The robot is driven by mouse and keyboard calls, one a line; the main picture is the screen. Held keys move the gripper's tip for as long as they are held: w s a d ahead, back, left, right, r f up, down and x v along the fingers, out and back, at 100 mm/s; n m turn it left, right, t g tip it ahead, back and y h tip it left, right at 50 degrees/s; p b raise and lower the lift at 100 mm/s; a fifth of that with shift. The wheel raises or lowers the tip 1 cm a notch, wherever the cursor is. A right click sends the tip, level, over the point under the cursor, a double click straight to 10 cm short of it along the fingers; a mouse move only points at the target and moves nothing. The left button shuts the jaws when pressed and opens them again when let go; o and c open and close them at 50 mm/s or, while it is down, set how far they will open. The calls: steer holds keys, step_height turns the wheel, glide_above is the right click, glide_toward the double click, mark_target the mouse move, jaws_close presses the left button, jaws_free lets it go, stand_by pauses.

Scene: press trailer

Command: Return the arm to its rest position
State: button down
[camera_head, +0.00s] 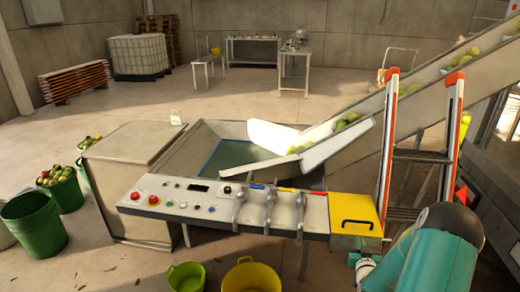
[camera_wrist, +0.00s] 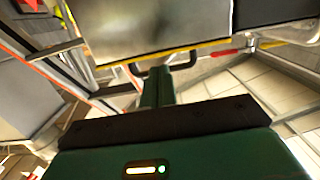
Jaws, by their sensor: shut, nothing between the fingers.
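My gripper (camera_wrist: 157,80) shows in the wrist view as narrow green fingers standing up from a dark crossbar at the middle. The fingers are together with nothing between them. A green housing with a small lit display fills the bottom of that view. My teal arm (camera_head: 430,258), with a black rounded joint, is at the lower right in the head view, in front of the ladder's foot. I cannot make out the gripper's fingers in the head view.
The control panel (camera_head: 190,203) with its yellow lidded box (camera_head: 355,213) stands left of my arm. An orange-and-grey ladder (camera_head: 415,157) rises close behind it. A yellow tub (camera_head: 251,278) and green buckets (camera_head: 33,222) stand on the floor.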

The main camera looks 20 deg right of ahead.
steer(key=shift+w, duration=0.1)
steer(key=w+a+r+n+g+y, duration=0.2)
steer(key=a+r, duration=0.8)
steer(key=w+a+r+n+g+y, duration=0.2)
steer(key=a+r, duration=0.8)
steer(key=s+a+r+g+y, duration=0.1)
steer(key=s+a+r, duration=0.2)
steer(key=s+a, duration=0.4)
steer(key=s+a+r+n+g+y, duration=0.1)
steer(key=s+a+r+g, duration=0.1)
steer(key=s+a+r, duration=0.2)
steer(key=s+a+r+g+y, duration=0.2)
steer(key=s+a+r, duration=0.1)
steer(key=s+a, duration=0.8)
steer(key=s, duration=0.3)
steer(key=shift+r+n, duration=0.35)
steer(key=shift+n, duration=0.05)
steer(key=shift+s, duration=0.1)
